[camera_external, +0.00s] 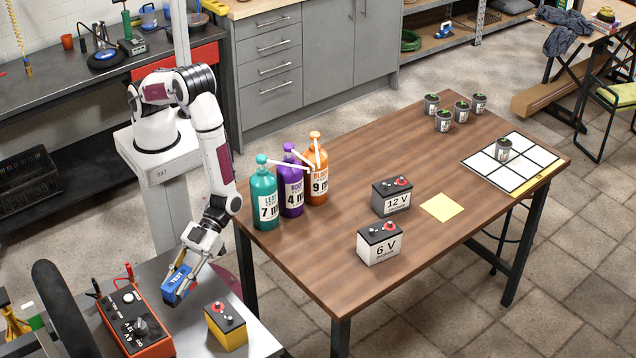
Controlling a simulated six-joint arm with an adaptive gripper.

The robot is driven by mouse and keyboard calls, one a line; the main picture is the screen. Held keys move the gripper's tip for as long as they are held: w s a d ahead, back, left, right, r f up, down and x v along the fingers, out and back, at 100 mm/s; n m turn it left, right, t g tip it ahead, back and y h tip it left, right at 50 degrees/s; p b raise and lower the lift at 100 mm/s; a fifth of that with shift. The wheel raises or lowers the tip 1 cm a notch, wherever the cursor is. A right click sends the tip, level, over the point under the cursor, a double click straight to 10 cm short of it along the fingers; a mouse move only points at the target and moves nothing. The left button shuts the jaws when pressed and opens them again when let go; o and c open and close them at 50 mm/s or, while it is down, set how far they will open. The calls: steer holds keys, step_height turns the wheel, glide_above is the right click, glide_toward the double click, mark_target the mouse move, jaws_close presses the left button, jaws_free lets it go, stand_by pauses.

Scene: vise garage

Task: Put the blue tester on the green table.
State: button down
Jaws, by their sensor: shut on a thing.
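The blue tester (175,286), a small block with white lettering, is in the fingers of my gripper (187,272). My gripper is shut on it and points down, with the tester tilted. The tester is over the grey metal table (190,325) at the front left, between the orange-red box and the yellow battery. I cannot tell whether its underside touches anything. I see no table with a green top; the large table (300,250) to the right has a brown wooden top.
An orange-red box with a dial (137,325) and a yellow battery (226,326) stand on the grey table. The wooden table holds teal (263,200), purple (291,190) and orange (317,180) bottles, two batteries (392,196), a yellow note (442,207), several grey cups and a white grid (512,163).

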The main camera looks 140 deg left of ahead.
steer(key=shift+f, duration=0.35)
steer(key=shift+f, duration=1.85)
steer(key=shift+f, duration=0.15)
steer(key=c, duration=1.6)
jaws_free()
steer(key=shift+c, duration=0.2)
